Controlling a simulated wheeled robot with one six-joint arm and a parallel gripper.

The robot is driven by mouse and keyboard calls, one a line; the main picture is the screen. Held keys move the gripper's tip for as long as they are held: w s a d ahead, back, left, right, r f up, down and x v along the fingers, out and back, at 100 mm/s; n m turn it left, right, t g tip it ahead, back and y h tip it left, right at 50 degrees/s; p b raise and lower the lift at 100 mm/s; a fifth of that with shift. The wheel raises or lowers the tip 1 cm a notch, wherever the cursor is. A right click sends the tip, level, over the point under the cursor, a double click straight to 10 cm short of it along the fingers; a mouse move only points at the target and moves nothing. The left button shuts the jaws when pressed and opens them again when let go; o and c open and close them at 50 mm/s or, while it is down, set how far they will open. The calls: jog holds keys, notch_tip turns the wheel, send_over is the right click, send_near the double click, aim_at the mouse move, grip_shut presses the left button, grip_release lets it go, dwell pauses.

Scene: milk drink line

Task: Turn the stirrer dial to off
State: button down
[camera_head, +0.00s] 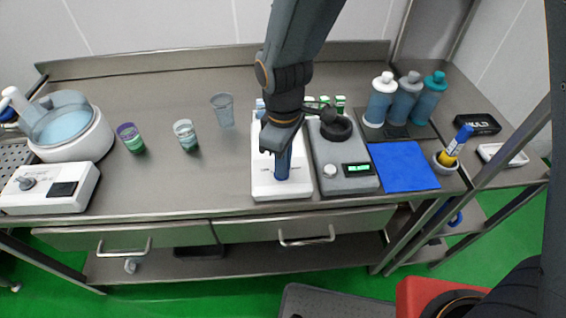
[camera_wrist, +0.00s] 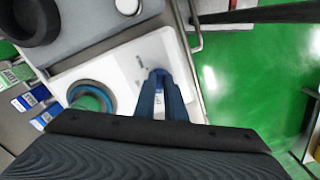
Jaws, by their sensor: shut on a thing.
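The white stirrer (camera_head: 262,188) stands near the front edge of the table, below my arm. In the wrist view its white top (camera_wrist: 118,62) fills the middle. My gripper (camera_head: 283,172) points down at the stirrer's front part. In the wrist view the two blue fingers (camera_wrist: 160,80) are close together and shut on the stirrer dial. The fingers hide most of the dial, so its setting cannot be read. A round vessel with a blue rim and green inside (camera_wrist: 90,98) sits on the stirrer behind the fingers. My arm mostly hides it in the head view.
A grey device (camera_head: 345,184) with a pale knob and lit display stands close on the right. A blue mat (camera_head: 403,166) and several bottles (camera_head: 404,98) lie beyond it. Cups (camera_head: 185,135) stand left. A white pot (camera_head: 75,140) is far left.

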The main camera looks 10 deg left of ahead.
jog(key=shift+r, duration=0.1)
jog(key=c, duration=1.8)
grip_release()
jog(key=shift+r+b, duration=0.85)
jog(key=shift+r, duration=3)
jog(key=d+m, duration=0.5)
jog(key=d, duration=0.4)
jog(key=d+f+m+t, duration=0.1)
jog(key=d+m, duration=0.4)
jog(key=d, duration=0.5)
jog(key=w+d+f+m+b, duration=0.1)
jog(key=d+m, duration=0.4)
jog(key=d, duration=0.5)
jog(key=shift+d+f+m, duration=0.1)
jog(key=shift+d+m, duration=0.05)
jog(key=shift+m, duration=0.15)
